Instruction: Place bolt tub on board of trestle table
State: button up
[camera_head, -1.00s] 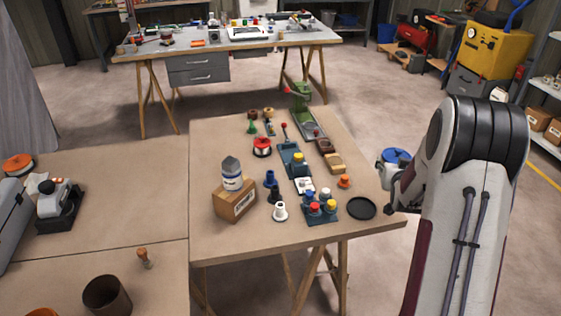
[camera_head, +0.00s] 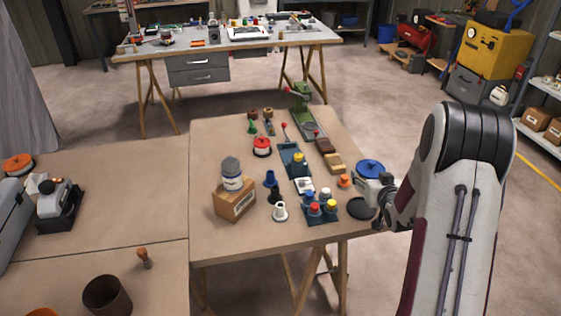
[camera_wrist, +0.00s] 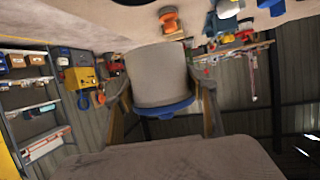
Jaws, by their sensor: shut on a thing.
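The bolt tub, a pale tub with a blue lid (camera_head: 369,168), is at the right edge of the trestle table's board (camera_head: 225,150) in the head view. My gripper (camera_head: 386,192) holds it from the right. In the wrist view the tub (camera_wrist: 158,75) sits between my two fingers (camera_wrist: 160,92), with its blue lid toward the bottom of the picture. The tub looks upright and above the board's right edge; I cannot tell the exact gap below it. It overlaps a black round disc (camera_head: 360,209) lying on the board, in the head view.
An orange knob (camera_head: 344,181), a block with several coloured caps (camera_head: 320,208) and brown blocks (camera_head: 335,163) stand close left of the tub. A cardboard box (camera_head: 234,203) carries a grey-topped bottle (camera_head: 231,173).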

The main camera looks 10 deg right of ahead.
jog(key=shift+f, duration=3.05)
jog(key=shift+f, duration=1.85)
jog(key=shift+f, duration=0.15)
jog(key=o, duration=2)
jog(key=shift+c, duration=0.2)
